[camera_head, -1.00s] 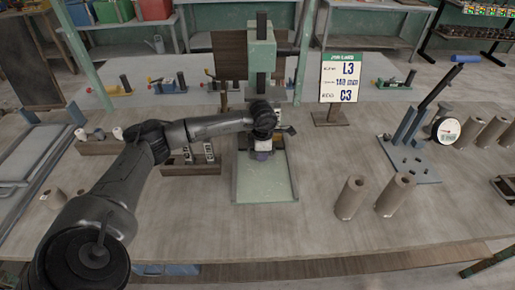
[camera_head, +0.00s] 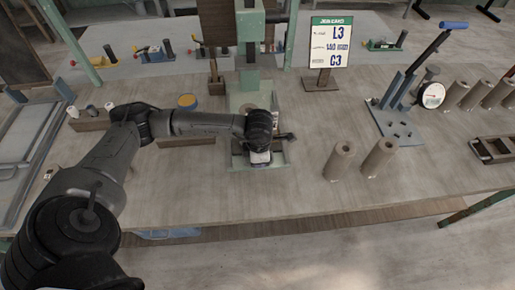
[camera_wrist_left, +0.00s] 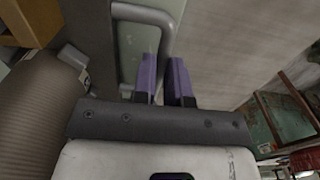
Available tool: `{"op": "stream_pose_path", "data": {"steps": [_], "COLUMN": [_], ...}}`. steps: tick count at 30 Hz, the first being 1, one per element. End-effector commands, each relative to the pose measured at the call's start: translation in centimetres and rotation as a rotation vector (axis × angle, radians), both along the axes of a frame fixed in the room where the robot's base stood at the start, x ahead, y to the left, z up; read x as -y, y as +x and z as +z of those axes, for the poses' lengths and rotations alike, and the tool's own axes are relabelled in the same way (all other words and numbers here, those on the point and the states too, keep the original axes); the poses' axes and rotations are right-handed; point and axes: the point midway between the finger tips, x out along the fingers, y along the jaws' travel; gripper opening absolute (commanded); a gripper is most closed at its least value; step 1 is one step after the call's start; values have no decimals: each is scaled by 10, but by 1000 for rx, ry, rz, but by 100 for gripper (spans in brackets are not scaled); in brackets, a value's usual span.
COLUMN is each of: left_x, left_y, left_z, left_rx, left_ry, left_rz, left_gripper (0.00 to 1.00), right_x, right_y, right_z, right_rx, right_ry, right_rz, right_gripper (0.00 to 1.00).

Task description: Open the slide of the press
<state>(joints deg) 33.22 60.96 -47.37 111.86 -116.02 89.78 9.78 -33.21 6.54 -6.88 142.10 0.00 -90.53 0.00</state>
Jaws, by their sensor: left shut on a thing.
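The green press (camera_head: 245,98) stands mid-table in the head view, with its flat bed (camera_head: 236,162) reaching toward me. My left arm comes in from the left. My left gripper (camera_wrist_left: 166,68) is over the front of that bed; in the head view its fingers are hidden under its own body. In the left wrist view its two purple fingers are shut around one leg of a bent grey bar handle (camera_wrist_left: 146,12). A pale green surface lies behind the handle. How far the slide is out cannot be told. My right gripper is not in view.
Two clay-coloured cylinders (camera_head: 378,158) stand right of the bed. Farther right are a blue lever stand (camera_head: 397,128) with a dial and more cylinders. A sign (camera_head: 325,42) stands behind. The table front is clear.

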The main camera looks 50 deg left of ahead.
Motion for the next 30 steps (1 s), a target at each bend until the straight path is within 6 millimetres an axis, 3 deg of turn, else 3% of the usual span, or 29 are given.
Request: {"op": "stream_pose_path", "data": {"steps": [7,21,22,30], "left_x": [12,14,14,14], "left_y": [-7,-8,-8,-8], "left_z": [1,1,1,0], "left_rx": [3,2,2,1], "left_ry": [-2,-1,-1,-1], "left_rz": [-7,-7,-7,-3], "left_gripper": [0,0,16,38], "right_x": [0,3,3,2], "right_y": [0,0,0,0], "right_z": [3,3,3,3], "right_rx": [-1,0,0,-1], "right_ry": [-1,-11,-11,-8], "right_rz": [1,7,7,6], "right_gripper": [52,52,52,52]}}
